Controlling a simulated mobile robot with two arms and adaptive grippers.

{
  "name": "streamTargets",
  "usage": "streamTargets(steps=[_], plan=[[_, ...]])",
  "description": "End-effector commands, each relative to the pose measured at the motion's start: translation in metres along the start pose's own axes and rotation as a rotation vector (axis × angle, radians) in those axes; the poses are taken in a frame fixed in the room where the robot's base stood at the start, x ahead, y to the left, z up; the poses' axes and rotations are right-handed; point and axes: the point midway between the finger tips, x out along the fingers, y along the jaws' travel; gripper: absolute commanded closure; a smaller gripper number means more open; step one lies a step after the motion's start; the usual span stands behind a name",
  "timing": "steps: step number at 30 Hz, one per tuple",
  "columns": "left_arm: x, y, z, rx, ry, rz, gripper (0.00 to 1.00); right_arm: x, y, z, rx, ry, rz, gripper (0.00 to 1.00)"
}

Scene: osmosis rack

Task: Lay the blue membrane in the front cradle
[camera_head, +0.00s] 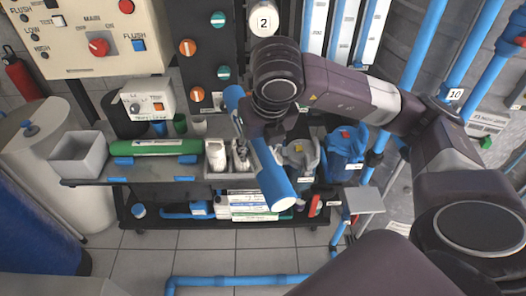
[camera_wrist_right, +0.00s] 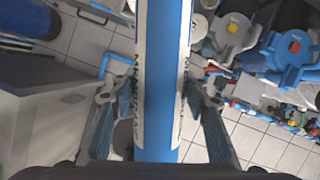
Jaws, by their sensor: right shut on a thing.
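The blue membrane (camera_head: 274,180) is a long blue cylinder, held tilted above the cart's right part in the head view. My right gripper (camera_head: 257,128) is shut around its middle; the fingers are partly hidden by the arm and the membrane. In the right wrist view the membrane (camera_wrist_right: 172,80) runs top to bottom between the two fingers, with white lettered bands. A green tube (camera_head: 155,147) lies across blue cradle supports (camera_head: 122,160) on the cart top, left of my gripper. I cannot tell which cradle is the front one. My left gripper is not in view.
The dark cart top (camera_head: 95,181) also carries a grey bin (camera_head: 83,155) at its left end and white containers (camera_head: 216,154) right of the green tube. Grey and blue lidded items (camera_head: 345,147) stand at the right. A control panel (camera_head: 95,38) is behind.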

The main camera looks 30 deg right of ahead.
Motion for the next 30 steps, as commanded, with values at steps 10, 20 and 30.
streamTargets(steps=[10,20,30], plan=[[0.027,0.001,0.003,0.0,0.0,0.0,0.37,0.01,0.014,0.003,-0.212,-0.004,0.079,0.88],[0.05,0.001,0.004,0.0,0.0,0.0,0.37,0.018,0.03,0.006,-0.463,-0.004,0.172,0.88],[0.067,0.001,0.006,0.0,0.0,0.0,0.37,0.027,0.051,0.01,-0.776,-0.003,0.287,0.88]])
